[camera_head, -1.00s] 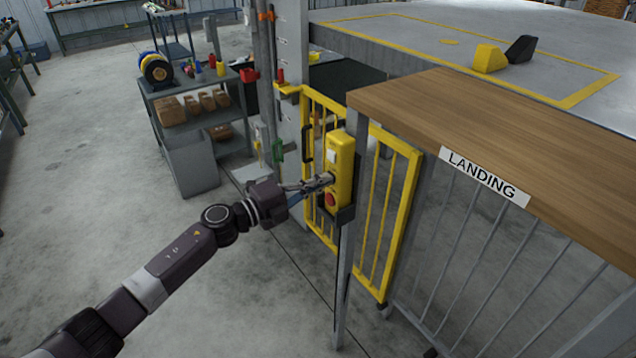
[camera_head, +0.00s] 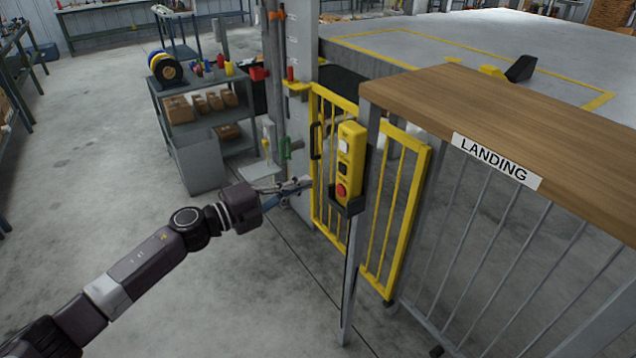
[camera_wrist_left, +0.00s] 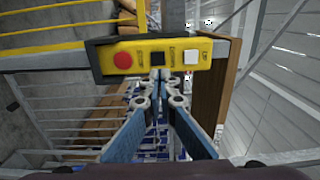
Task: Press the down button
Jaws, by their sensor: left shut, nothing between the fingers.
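A yellow control box (camera_head: 350,160) hangs in a dark holder on the post by the landing gate. It carries a white button (camera_head: 345,146), a black button (camera_head: 343,167) and a red button (camera_head: 341,190), from top to bottom. The left wrist view shows the black button (camera_wrist_left: 159,59) between the red and white ones; the small labels are not clearly readable. My left gripper (camera_head: 307,184) is shut and empty, left of the box and apart from it. In the wrist view its fingertips (camera_wrist_left: 160,77) point toward the black button. My right gripper is not in view.
A wooden-topped landing counter (camera_head: 500,115) with railing stands at the right. A yellow gate (camera_head: 398,215) is behind the box. A grey platform (camera_head: 430,65) with yellow lines lies beyond. A shelf cart (camera_head: 203,120) stands back left; the floor at left is clear.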

